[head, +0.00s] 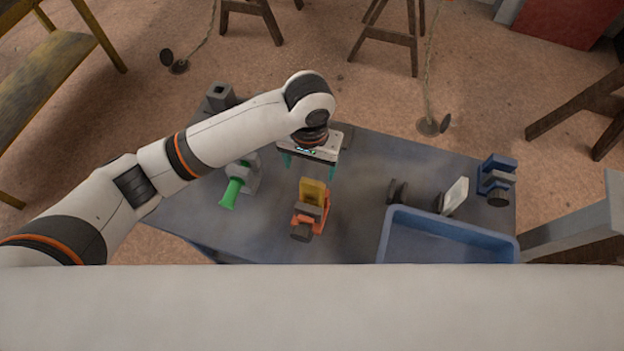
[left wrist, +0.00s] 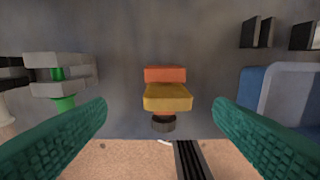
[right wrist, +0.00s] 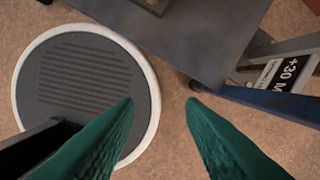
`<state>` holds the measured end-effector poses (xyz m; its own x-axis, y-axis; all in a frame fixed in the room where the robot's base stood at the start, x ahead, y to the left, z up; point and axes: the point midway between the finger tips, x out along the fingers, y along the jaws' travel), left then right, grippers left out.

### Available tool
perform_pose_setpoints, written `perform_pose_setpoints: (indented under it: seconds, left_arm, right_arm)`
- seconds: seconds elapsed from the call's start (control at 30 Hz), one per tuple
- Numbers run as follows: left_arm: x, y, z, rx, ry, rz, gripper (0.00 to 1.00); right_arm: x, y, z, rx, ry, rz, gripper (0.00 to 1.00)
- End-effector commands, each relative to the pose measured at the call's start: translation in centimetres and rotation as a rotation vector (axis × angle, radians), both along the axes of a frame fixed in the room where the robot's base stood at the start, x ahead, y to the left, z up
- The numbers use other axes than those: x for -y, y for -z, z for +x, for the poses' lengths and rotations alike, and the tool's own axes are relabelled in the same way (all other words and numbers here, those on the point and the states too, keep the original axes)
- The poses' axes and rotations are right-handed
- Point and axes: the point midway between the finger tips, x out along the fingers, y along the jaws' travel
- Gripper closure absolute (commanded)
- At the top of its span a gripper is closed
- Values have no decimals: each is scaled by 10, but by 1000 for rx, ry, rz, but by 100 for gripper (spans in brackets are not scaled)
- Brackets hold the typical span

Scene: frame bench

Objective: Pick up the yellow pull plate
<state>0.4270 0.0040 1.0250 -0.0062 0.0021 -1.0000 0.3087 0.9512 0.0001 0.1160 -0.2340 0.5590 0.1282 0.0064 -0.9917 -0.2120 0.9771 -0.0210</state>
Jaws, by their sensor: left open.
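The yellow pull plate (head: 313,191) stands in an orange holder (head: 309,216) with a dark knob, near the middle of the grey bench. In the left wrist view the yellow plate (left wrist: 167,97) is centred between my fingers, in front of the orange part (left wrist: 165,74). My left gripper (head: 308,169) is open and empty, just behind the plate in the head view, apart from it. My right gripper (right wrist: 162,105) is open and empty, over the floor beside the bench. It does not show in the head view.
A green-handled clamp (head: 232,188) stands left of the orange holder. A blue tray (head: 450,224) is at the right, with a white plate (head: 455,196) and dark stands behind it. A blue fixture (head: 497,180) is at the far right. The bench (head: 365,170) is clear around the holder.

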Motion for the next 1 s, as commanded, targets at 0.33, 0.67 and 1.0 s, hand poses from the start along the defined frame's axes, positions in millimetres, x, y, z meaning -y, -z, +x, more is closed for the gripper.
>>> perform_pose_setpoints:
  seconds: [0.33,0.67,1.0]
  left_arm:
    - [0,51,-1,0,0,0,24]
    - [4,87,-4,-1,1,1,24]
    - [5,107,-4,1,2,-3,24]
  right_arm:
    - [4,-11,-56,-82,-1,-8,64]
    - [2,-31,-12,-16,-2,-3,64]
    - [3,-31,-34,-49,-1,-5,64]
